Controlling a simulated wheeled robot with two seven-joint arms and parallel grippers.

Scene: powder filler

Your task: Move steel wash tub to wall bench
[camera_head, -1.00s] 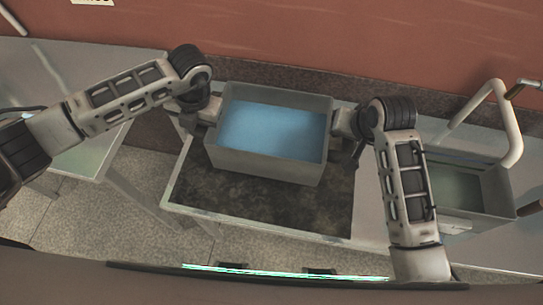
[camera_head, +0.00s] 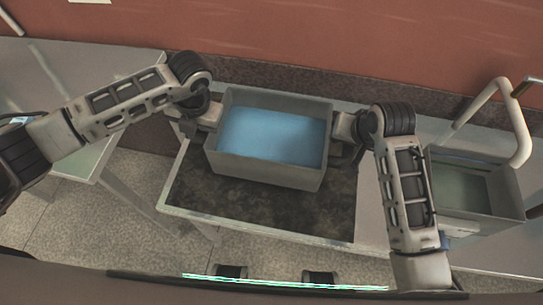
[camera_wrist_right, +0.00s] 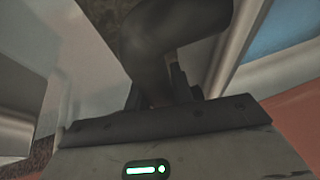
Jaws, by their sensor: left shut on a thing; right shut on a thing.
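The steel wash tub (camera_head: 262,167) is a grey rectangular tub with a blue inside, held between my two grippers above or on the dark-topped bench (camera_head: 290,215); I cannot tell whether it touches the top. My left gripper (camera_head: 207,118) is shut on the tub's left end. My right gripper (camera_head: 343,127) is shut on its right end. The right wrist view shows the dark jaws (camera_wrist_right: 180,85) close up, with the tub's rim and blue inside (camera_wrist_right: 285,25) at the upper right. The fingertips' contact is mostly hidden.
A sink basin (camera_head: 465,190) with a large pale curved pipe (camera_head: 510,115) stands to the right. A pale table (camera_head: 70,75) is at the left, with a gap of speckled floor (camera_head: 115,205) before the bench. A red wall (camera_head: 300,35) runs behind.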

